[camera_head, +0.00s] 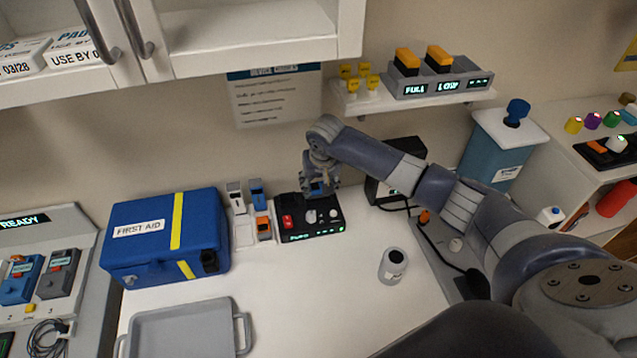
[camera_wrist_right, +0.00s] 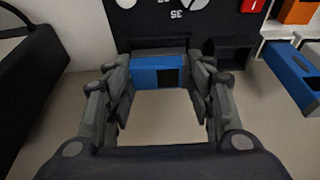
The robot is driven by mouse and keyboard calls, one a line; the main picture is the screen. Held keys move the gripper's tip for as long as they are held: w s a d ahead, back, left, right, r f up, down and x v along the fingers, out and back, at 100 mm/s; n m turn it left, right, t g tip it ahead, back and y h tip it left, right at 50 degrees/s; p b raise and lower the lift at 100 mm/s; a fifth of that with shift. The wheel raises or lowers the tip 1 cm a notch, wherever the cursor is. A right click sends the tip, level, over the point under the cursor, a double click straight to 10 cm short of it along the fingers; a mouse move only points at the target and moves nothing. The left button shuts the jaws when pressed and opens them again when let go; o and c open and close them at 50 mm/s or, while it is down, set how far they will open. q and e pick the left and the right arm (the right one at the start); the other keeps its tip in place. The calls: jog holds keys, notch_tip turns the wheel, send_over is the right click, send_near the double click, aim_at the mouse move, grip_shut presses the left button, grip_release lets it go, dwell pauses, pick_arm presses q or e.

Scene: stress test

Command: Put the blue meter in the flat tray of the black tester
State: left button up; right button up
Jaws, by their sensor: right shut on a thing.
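The black tester (camera_head: 312,233) stands on the counter by the wall, with a red switch, pale knobs and a lit display. In the right wrist view, the tester (camera_wrist_right: 205,22) fills the top, with two dark holders (camera_wrist_right: 230,52) on its near edge there. My right gripper (camera_head: 318,188) is shut on a blue meter with a black window, at the tester's back edge. The wrist view shows the blue meter (camera_wrist_right: 152,77) between the fingers, directly before one holder. Whether it touches or rests in that holder, I cannot tell. My left gripper is out of view.
A rack left of the tester holds white, blue (camera_head: 257,190) and orange devices. A blue first aid case (camera_head: 165,235), a grey tray (camera_head: 185,330) and a grey jar (camera_head: 393,264) stand on the counter. A shelf (camera_head: 420,101) hangs above. The counter's middle is clear.

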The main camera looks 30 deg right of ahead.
jog(key=shift+f, duration=0.7)
jog(key=o, duration=1.1)
jog(key=shift+o, duration=0.2)
jog(key=v, duration=1.2)
jog(key=shift+s, duration=0.15)
